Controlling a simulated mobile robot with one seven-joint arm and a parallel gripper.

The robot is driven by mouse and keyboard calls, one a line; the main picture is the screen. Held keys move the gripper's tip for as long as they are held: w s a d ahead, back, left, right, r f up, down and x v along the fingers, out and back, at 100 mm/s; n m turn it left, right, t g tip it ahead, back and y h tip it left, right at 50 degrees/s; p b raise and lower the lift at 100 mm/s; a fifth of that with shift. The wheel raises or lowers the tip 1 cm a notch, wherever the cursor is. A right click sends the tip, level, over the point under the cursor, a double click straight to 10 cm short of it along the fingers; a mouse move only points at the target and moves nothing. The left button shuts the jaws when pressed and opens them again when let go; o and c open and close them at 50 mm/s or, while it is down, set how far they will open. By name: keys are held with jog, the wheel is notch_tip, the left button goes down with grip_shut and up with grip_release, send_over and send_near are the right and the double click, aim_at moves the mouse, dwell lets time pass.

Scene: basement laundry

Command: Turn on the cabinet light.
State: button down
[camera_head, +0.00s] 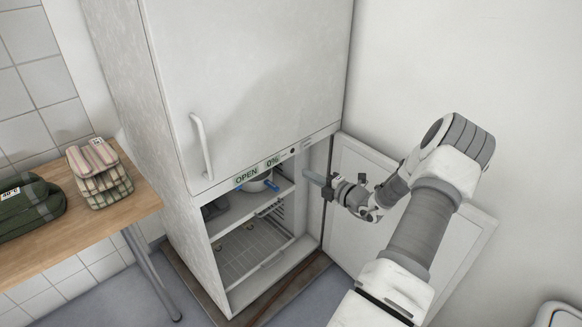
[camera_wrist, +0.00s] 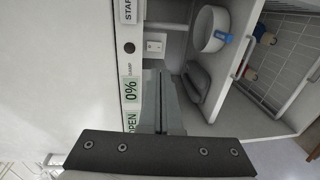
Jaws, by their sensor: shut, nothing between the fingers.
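The tall white cabinet (camera_head: 240,80) stands in the middle of the head view, its upper door shut and its lower door (camera_head: 455,235) swung open to the right. A strip with "OPEN" and "0%" labels (camera_head: 257,170) runs along the bottom of the upper part. In the wrist view, a small white switch-like box (camera_wrist: 155,44) sits inside the opening, beside a round black button (camera_wrist: 129,48) on the strip. My gripper (camera_head: 312,177) is shut and empty at the cabinet's opening. In the wrist view its fingertips (camera_wrist: 158,75) point toward the white box, apparently a little short of it.
On the shelf are a white pot (camera_wrist: 208,28) with a blue part and a grey object (camera_wrist: 197,80). A wire basket (camera_wrist: 285,70) is below. A wooden table (camera_head: 75,232) with folded cloths (camera_head: 98,172) stands left. The open door is beside my arm.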

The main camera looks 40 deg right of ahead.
jog(key=shift+w+a+f+b, duration=0.25)
jog(key=shift+w+b, duration=0.45)
jog(key=shift+w, duration=1.55)
jog(key=shift+w+a+f+b, duration=0.1)
jog(key=shift+w+f+b, duration=0.45)
jog(key=shift+w, duration=1.7)
jog(key=shift+w+a+f+b, duration=0.15)
jog(key=shift+w+b, duration=0.75)
jog(key=shift+w, duration=1.35)
jog(key=shift+w+a+r+t, duration=0.1)
jog(key=shift+w+t, duration=0.1)
jog(key=shift+t, duration=0.1)
jog(key=shift+s, duration=0.1)
